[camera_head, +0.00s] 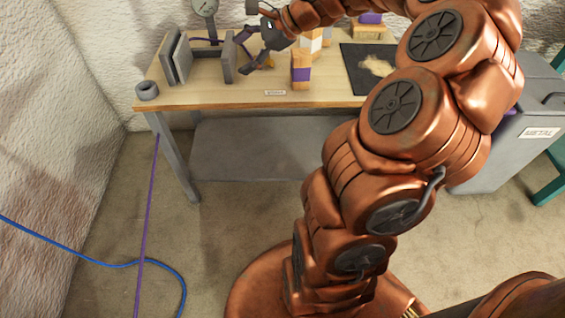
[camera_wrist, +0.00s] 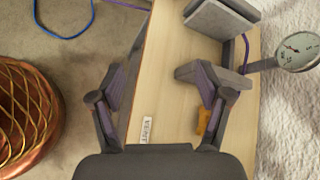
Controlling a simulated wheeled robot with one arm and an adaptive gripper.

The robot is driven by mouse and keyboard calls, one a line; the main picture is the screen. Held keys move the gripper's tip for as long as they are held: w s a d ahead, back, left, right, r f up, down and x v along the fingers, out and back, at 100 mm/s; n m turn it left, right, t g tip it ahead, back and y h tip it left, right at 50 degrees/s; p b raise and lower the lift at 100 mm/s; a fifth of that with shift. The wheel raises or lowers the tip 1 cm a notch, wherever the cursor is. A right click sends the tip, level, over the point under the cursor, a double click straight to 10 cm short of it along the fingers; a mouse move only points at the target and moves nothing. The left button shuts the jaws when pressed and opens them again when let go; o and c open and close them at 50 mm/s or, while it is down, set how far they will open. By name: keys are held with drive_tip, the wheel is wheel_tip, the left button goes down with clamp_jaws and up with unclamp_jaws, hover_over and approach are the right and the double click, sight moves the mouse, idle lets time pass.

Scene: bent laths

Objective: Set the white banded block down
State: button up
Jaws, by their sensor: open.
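A wooden block with a white band (camera_head: 313,40) stands upright on the workbench (camera_head: 215,95) in the head view, to the right of my gripper and partly behind other things. My gripper (camera_head: 250,68) is open over the left half of the bench. The white banded block cannot be made out in the wrist view.
A purple-banded block (camera_head: 300,68) stands nearer the front. A dark mat (camera_head: 356,72) lies to the right. Grey upright plates (camera_head: 178,57), a grey ring (camera_head: 147,90) and a dial gauge (camera_head: 204,8) are at the left. A small orange piece (camera_wrist: 204,120) lies by one finger.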

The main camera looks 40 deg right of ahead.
drive_tip(key=s+a+f+n+g+h, duration=0.1)
drive_tip(key=s+a+f+n+g, duration=0.25)
drive_tip(key=s+a+n, duration=0.4)
drive_tip(key=s+a+f+n+g+h, duration=0.15)
drive_tip(key=s+a+n+g, duration=0.3)
drive_tip(key=s+a, duration=0.5)
drive_tip(key=s+f+n+g+h, duration=0.1)
drive_tip(key=s+f+n, duration=0.1)
drive_tip(key=s, duration=0.3)
drive_tip(key=s+f+n+g+h, duration=0.1)
drive_tip(key=s+n+h, duration=0.1)
drive_tip(key=s+n, duration=0.2)
drive_tip(key=s+d+f+n+g+h, duration=0.1)
drive_tip(key=s+f+n, duration=0.1)
drive_tip(key=s, duration=0.5)
drive_tip(key=shift+s+f+n+h, duration=0.3)
drive_tip(key=shift+s+n+h, duration=0.1)
drive_tip(key=shift+n, duration=0.1)
drive_tip(key=shift+d, duration=0.1)
wheel_tip(320, 180, up, 32)
drive_tip(key=w+t+p, duration=0.1)
drive_tip(key=p, duration=2.9)
drive_tip(key=shift+w+t, duration=0.3)
drive_tip(key=shift+t, duration=0.1)
